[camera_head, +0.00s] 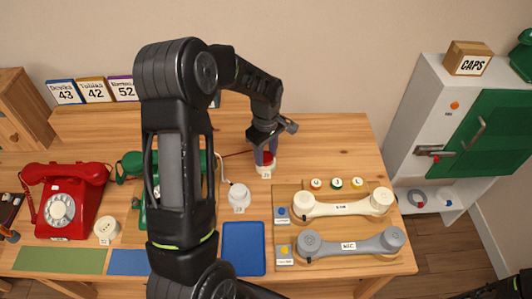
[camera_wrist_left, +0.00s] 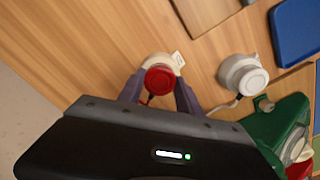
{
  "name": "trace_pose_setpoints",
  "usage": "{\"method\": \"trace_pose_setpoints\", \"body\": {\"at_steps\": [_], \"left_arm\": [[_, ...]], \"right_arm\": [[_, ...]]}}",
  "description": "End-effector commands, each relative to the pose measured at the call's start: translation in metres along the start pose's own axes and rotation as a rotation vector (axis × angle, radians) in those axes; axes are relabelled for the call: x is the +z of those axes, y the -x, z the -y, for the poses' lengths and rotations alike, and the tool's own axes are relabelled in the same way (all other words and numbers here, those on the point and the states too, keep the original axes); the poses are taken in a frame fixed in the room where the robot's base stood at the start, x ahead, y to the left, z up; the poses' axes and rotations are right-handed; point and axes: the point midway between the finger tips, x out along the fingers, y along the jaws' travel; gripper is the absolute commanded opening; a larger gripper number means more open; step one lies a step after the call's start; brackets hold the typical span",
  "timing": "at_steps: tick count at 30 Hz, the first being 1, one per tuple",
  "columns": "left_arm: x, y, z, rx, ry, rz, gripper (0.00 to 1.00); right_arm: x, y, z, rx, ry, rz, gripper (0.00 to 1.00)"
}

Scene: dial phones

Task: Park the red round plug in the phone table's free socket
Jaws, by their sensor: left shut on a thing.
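The red round plug (camera_wrist_left: 158,80) is between the fingers of my left gripper (camera_wrist_left: 160,97), which is shut on it. In the head view the left gripper (camera_head: 265,155) points down at the back of the wooden table. The plug is at a cream round socket (camera_head: 265,171) with a small label; the socket also shows under the plug in the wrist view (camera_wrist_left: 176,64). I cannot tell whether the plug is above the socket or seated in it. A white socket (camera_head: 239,197) stands nearer the front, and another cream socket (camera_head: 108,230) is beside the red phone (camera_head: 66,199).
My left arm hides much of the green phone (camera_head: 131,165). A blue mat (camera_head: 243,248) lies in front. A wooden board (camera_head: 283,211) with white (camera_head: 341,205) and grey (camera_head: 350,244) handsets is at right. A white cabinet (camera_head: 414,100) stands beyond.

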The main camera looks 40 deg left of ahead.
Motion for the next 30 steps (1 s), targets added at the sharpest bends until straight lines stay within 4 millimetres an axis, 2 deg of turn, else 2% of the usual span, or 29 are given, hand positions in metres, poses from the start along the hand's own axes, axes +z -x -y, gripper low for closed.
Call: {"method": "trace_pose_setpoints", "body": {"at_steps": [6, 7, 15, 26, 30], "left_arm": [[0.0, 0.0, 0.0, 0.0, 0.0, 0.0, 0.09], [0.0, 0.0, 0.0, 0.0, 0.0, 0.0, 0.43], [0.0, 0.0, 0.0, 0.001, 0.0, 0.0, 0.66], [0.0, 0.0, 0.0, 0.0, 0.0, 0.0, 0.66], [0.0, 0.015, -0.001, 0.004, 0.0, -0.002, 0.66]], "right_arm": [[0.0, 0.0, 0.0, 0.0, 0.0, 0.0, 0.36], [0.0, 0.0, 0.0, 0.0, 0.0, 0.0, 0.36], [0.0, 0.0, 0.0, 0.0, 0.0, 0.0, 0.36], [-0.003, 0.002, 0.002, -0.006, 0.004, -0.006, 0.36], [-0.003, -0.002, 0.001, -0.008, 0.005, -0.007, 0.36]]}}
